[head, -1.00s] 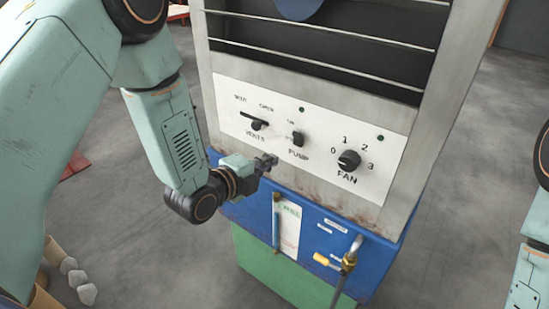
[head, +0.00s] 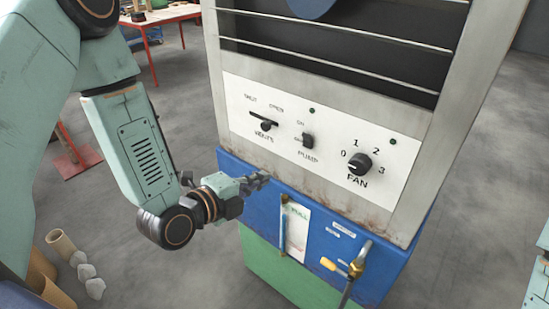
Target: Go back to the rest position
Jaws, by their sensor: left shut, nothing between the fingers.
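My left gripper (head: 257,181) is shut and empty. It points right, in front of the top left of the blue box, below the white control panel (head: 315,145). I cannot tell whether it touches anything. The panel carries a VENTS lever (head: 264,124), a PUMP switch (head: 307,140) and a round FAN knob (head: 358,163). My right gripper is not in view; only a piece of my right arm shows at the right edge.
The blue box (head: 316,232) with a gauge tube and a brass valve (head: 355,270) stands on a green base (head: 285,272). A red-legged table (head: 160,45) is at the back left. Grey floor is open on the right.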

